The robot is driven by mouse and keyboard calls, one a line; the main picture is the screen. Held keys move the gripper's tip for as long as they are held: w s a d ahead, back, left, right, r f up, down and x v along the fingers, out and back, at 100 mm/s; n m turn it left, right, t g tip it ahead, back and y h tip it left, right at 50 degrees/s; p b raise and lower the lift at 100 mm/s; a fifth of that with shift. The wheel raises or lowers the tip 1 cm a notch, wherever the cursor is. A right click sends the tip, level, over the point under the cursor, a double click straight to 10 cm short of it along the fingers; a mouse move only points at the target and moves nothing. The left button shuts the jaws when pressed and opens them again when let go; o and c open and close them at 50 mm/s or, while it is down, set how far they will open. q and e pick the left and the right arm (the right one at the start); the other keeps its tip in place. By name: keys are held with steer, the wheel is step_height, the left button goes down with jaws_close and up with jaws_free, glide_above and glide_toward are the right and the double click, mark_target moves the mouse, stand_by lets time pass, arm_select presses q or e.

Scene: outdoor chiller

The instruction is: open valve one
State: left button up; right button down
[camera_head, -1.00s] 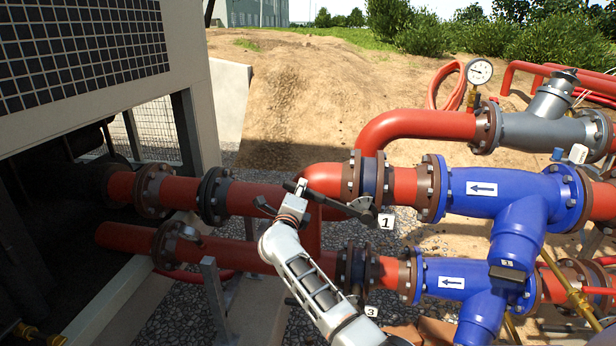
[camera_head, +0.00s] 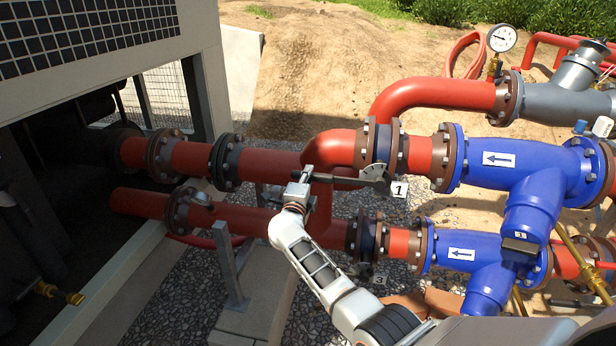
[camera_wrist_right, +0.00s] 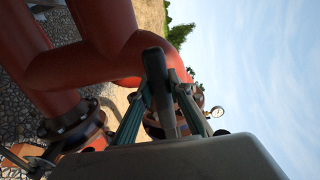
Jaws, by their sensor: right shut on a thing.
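Valve one is the dark flanged valve (camera_head: 383,146) on the upper red pipe, beside the white "1" tag (camera_head: 399,190). Its black lever handle (camera_head: 345,181) points left, nearly along the pipe. My right gripper (camera_head: 304,179) is shut on the handle near its left end. In the right wrist view, the dark handle (camera_wrist_right: 158,82) stands between the two fingers of the right gripper (camera_wrist_right: 162,88). The fingers hide part of the handle. My left gripper is not in view.
A lower red pipe (camera_head: 250,218) with another dark valve (camera_head: 368,238) and a "3" tag runs below my right gripper. Blue fittings (camera_head: 500,180) with white arrow labels are to the right. A pressure gauge (camera_head: 501,39) stands at the back. The chiller housing (camera_head: 100,55) is at the left.

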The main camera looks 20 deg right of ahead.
steer(key=shift+f, duration=0.3)
steer(key=c, duration=1.8)
jaws_free()
steer(key=shift+c, duration=0.2)
steer(key=shift+r, duration=0.1)
steer(key=v, duration=0.7)
steer(key=shift+s, duration=0.3)
steer(key=shift+a, duration=0.1)
steer(key=s+a+f+n+g+y, duration=0.1)
steer(key=s+f+n+y, duration=0.3)
steer(key=s+f+n, duration=0.5)
steer(key=s+a+f+n+g+y, duration=0.1)
steer(key=s+f+n+y, duration=0.3)
steer(key=s+f+n, duration=0.5)
steer(key=s+a+f+n+g+y, duration=0.2)
steer(key=s+f+n, duration=0.7)
steer(key=s, duration=1.4)
steer(key=shift+s+f+n+y, duration=0.3)
steer(key=shift+n+y, duration=0.5)
steer(key=shift+y, duration=0.4)
